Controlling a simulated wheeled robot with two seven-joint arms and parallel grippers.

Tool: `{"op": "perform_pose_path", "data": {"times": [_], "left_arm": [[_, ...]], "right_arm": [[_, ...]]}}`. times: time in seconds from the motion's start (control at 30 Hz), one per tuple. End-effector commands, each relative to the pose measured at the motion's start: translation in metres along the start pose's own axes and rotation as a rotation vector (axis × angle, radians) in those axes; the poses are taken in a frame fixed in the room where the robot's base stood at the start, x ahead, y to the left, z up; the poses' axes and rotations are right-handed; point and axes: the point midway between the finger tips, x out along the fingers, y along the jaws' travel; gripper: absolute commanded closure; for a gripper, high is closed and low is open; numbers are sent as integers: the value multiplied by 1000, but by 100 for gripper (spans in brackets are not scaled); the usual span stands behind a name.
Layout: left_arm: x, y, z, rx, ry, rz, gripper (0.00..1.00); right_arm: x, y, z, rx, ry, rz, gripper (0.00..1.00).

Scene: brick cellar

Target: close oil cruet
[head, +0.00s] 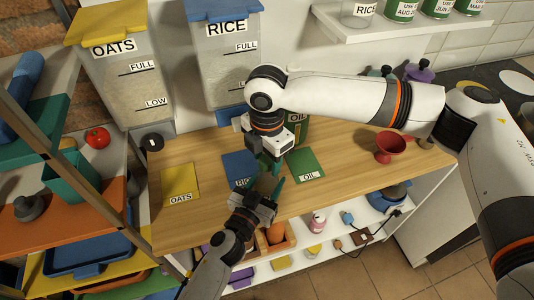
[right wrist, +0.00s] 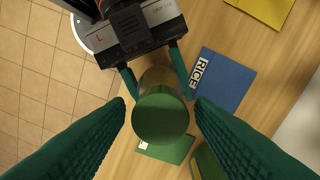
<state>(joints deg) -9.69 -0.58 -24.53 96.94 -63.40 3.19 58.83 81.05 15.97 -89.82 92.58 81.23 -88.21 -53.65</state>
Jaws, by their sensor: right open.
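The oil cruet (right wrist: 160,78) shows from above in the right wrist view as a dull, see-through cylinder. A flat round green lid (right wrist: 160,118) covers its near end; I cannot tell whether it is fully seated. My left gripper (right wrist: 156,82) has its teal fingers on both sides of the cruet's body. It comes in from below in the head view (head: 268,188). My right gripper (right wrist: 160,104) points down with its fingers apart on either side of the lid, with small gaps. In the head view the right gripper (head: 271,165) mostly hides the cruet.
A yellow OATS mat (head: 180,182), blue RICE mat (head: 238,165) and green OIL mat (head: 306,160) lie on the wooden counter (head: 340,150). A green OIL container (head: 301,132) stands behind my right gripper. A red funnel (head: 390,147) stands right. OATS and RICE dispensers (head: 228,75) are behind.

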Motion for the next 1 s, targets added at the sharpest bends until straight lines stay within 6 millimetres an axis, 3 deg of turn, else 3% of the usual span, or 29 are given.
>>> {"op": "perform_pose_path", "data": {"times": [0.03, 0.3, 0.43, 0.57, 0.7, 0.73, 0.87, 1.0], "left_arm": [[0, 0, 0, 0, -1, 0, 100], [0, 0, 0, 0, -1, 0, 100], [0, 0, 0, 0, -1, 0, 100], [0, 0, 0, 0, -1, 0, 100], [0, 0, 0, 0, -1, 0, 100], [0, 0, 0, 0, -1, 0, 100], [0, 0, 0, 0, -1, 0, 100], [0, 0, 0, 0, -1, 0, 100]], "right_arm": [[0, 0, 0, 0, 0, 0, 56], [0, 0, 0, 0, 0, 0, 97], [0, 0, 0, 18, -1, 1, 97], [0, 0, 1, 168, -4, 1, 97], [0, 0, 1, 156, -2, 1, 97], [0, 0, 1, 155, -1, 1, 66], [0, 0, 1, 154, -1, 0, 45], [0, 0, 1, 154, -1, 0, 44]]}}
